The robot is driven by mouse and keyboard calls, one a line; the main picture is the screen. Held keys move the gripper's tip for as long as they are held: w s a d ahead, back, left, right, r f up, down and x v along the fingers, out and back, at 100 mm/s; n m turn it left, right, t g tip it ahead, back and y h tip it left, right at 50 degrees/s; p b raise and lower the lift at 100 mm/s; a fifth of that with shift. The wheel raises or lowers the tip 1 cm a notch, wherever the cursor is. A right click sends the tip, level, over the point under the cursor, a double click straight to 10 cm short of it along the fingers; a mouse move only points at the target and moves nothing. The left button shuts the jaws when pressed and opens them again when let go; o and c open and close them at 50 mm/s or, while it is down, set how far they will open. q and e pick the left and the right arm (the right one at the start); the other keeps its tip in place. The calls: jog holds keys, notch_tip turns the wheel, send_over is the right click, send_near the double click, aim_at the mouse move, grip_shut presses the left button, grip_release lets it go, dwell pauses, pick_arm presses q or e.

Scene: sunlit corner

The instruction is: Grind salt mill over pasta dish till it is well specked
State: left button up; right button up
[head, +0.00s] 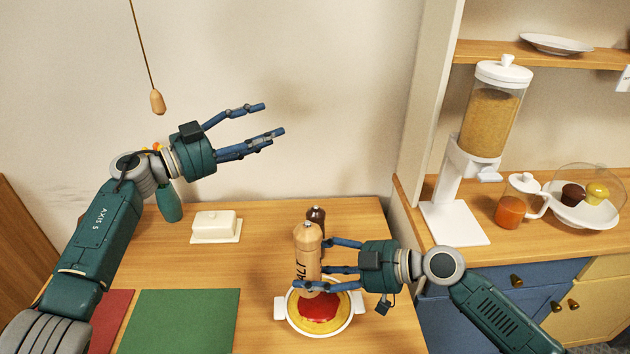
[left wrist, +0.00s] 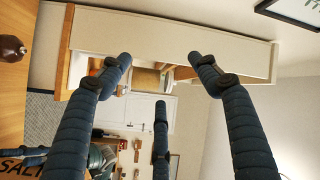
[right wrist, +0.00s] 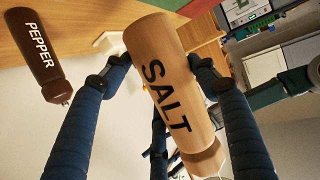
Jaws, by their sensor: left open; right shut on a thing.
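The salt mill (head: 307,250) is light wood with dark lettering. My right gripper (head: 328,263) is shut on it and holds it upright over the pasta dish. In the right wrist view the salt mill (right wrist: 165,85) sits between the blue fingers. The pasta dish (head: 320,309) is a white round dish with two handles, with yellow pasta and red sauce; the mill and fingers hide part of it. I cannot make out specks on the sauce. My left gripper (head: 272,119) is open and empty, raised in front of the wall above the table.
A dark pepper mill (head: 316,217) stands behind the salt mill and shows in the right wrist view (right wrist: 38,62). A white butter dish (head: 214,227) and green mat (head: 182,320) are on the table. A cereal dispenser (head: 490,120) stands on the right counter. A pull cord (head: 157,101) hangs near my left arm.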

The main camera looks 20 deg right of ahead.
pick_arm(q)
jog(key=s+d+r+m+g+y, duration=0.1)
jog(key=s+d+m+g+y, duration=0.35)
jog(key=s+d, duration=0.4)
jog(key=s+d+m+g+y, duration=0.3)
jog(key=s+d+g, duration=0.25)
jog(key=s, duration=0.65)
jog(key=t+y, duration=0.6)
jog(key=y, duration=0.5)
send_near(309, 224)
jog(key=shift+n, duration=0.35)
jog(key=f, duration=0.4)
jog(key=w+f, duration=0.1)
jog(key=f, duration=0.6)
jog(key=shift+w+a+f, duration=0.15)
jog(key=shift+a+f, duration=0.15)
